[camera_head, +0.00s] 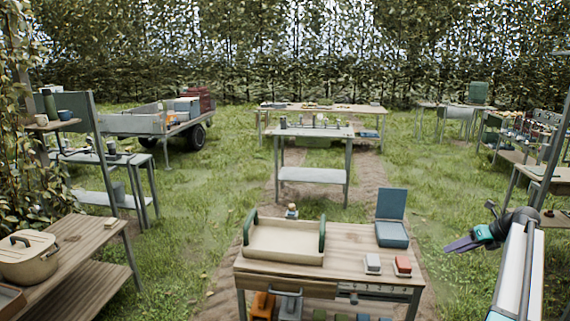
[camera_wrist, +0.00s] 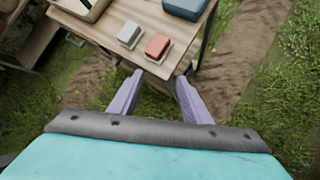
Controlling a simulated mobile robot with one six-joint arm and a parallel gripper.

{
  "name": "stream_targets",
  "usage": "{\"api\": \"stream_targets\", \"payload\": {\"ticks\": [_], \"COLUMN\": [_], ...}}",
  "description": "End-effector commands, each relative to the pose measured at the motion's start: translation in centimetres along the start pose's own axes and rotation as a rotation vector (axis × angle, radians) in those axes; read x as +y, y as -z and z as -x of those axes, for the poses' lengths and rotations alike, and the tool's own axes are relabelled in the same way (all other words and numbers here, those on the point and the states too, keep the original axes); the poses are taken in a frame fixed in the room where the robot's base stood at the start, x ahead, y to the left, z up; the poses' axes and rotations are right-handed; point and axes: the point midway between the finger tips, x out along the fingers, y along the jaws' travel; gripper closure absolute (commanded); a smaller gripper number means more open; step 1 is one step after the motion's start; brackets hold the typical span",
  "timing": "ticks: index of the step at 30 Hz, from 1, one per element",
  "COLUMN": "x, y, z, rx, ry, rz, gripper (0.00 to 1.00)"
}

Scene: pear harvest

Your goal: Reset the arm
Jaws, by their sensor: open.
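My gripper (camera_head: 460,245) is at the right of the head view, beside the right end of the front workbench (camera_head: 345,241) and over the grass. Its purple fingers point left. In the wrist view my gripper (camera_wrist: 160,82) shows two purple fingers spread apart with nothing between them. The fingertips appear near the edge of the workbench (camera_wrist: 115,35), and I cannot tell their exact height above the ground.
On the front bench are a cream tray (camera_head: 285,258) with green handles, a blue open box (camera_head: 392,234), a white block (camera_head: 372,262) and a red block (camera_head: 403,264). Other benches and a trailer (camera_head: 135,121) stand farther back. Grass (camera_head: 450,190) lies open around my gripper.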

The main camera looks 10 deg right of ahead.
Motion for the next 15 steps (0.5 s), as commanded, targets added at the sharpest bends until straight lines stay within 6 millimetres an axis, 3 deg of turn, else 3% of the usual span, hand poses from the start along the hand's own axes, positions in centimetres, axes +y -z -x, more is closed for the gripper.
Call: {"api": "stream_targets", "payload": {"ticks": [5,15], "x": [2.4,9.6], "y": [2.5,10.6], "z": [-5.2,-18.5], "rx": [0.053,0.201], "ry": [-0.025,-0.12], "rz": [0.114,0.475], "gripper": [0.57,0.57]}}
